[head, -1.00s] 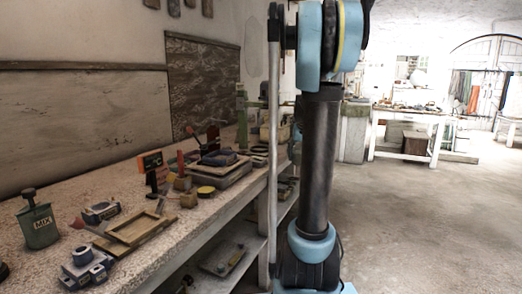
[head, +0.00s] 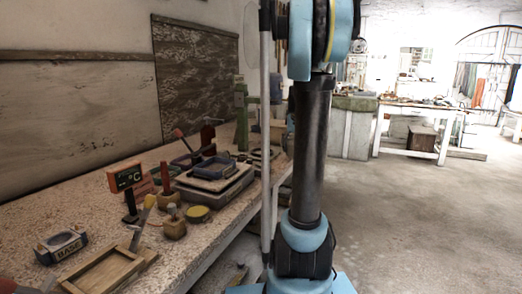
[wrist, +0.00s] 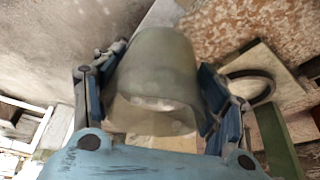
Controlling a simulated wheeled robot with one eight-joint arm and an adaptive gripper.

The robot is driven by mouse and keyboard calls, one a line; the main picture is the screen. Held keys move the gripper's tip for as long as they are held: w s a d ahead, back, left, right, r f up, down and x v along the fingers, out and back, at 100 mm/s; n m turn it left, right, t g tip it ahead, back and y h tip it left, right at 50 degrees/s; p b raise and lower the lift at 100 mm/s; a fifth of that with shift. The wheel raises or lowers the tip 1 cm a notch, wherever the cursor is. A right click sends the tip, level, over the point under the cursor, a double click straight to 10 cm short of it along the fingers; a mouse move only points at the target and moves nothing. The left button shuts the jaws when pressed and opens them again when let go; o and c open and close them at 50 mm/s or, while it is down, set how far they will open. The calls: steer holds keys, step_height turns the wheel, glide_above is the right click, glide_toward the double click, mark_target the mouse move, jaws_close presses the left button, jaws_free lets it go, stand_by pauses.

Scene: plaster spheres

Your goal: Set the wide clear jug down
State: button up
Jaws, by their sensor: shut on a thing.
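The wide clear jug (wrist: 155,85) fills the middle of the wrist view. The jug and gripper do not show in the head view, where my arm runs out of the top of the picture. How far the jug is from any surface below cannot be told.
The speckled workbench (head: 60,215) runs along the left wall. On it are a wooden frame (head: 105,270), a label holder (head: 62,245), an orange-framed display (head: 125,177), a yellow tin (head: 198,214) and a stacked tray (head: 213,185). Open floor (head: 420,230) lies to the right.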

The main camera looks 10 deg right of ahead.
steer(key=w+a, duration=0.2)
steer(key=a, duration=0.1)
steer(key=w+a, duration=0.2)
steer(key=a, duration=0.2)
steer(key=w+a, duration=0.3)
steer(key=a, duration=0.1)
steer(key=shift+a, duration=0.15)
steer(key=shift+w+a, duration=0.75)
steer(key=shift+a, duration=0.3)
steer(key=shift+w+a+f, duration=0.15)
steer(key=shift+a+f, duration=0.05)
steer(key=shift+f, duration=0.5)
steer(key=shift+f, duration=0.1)
steer(key=o, duration=1.6)
